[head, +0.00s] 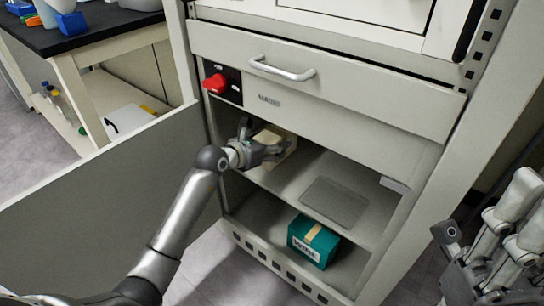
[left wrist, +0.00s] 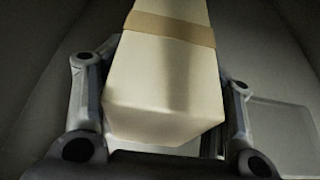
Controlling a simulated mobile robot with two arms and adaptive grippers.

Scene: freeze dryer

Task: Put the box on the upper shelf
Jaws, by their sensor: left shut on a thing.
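A cream box (head: 279,143) with a tan band is inside the open cabinet at the left end of the upper shelf (head: 285,180). My left gripper (head: 268,148) is shut on it and partly hides it in the head view. In the left wrist view the box (left wrist: 165,95) sits between the two fingers (left wrist: 160,105). I cannot tell whether the box touches the shelf. My right gripper (head: 490,245) is at the lower right, outside the cabinet, and its opening is unclear.
A grey rectangular plate (head: 334,203) lies on the upper shelf, right of the box. A teal box (head: 313,241) with a yellow band stands on the lower compartment's floor. The open door (head: 110,215) extends left. A drawer with a handle (head: 282,70) and a red knob (head: 214,83) are above.

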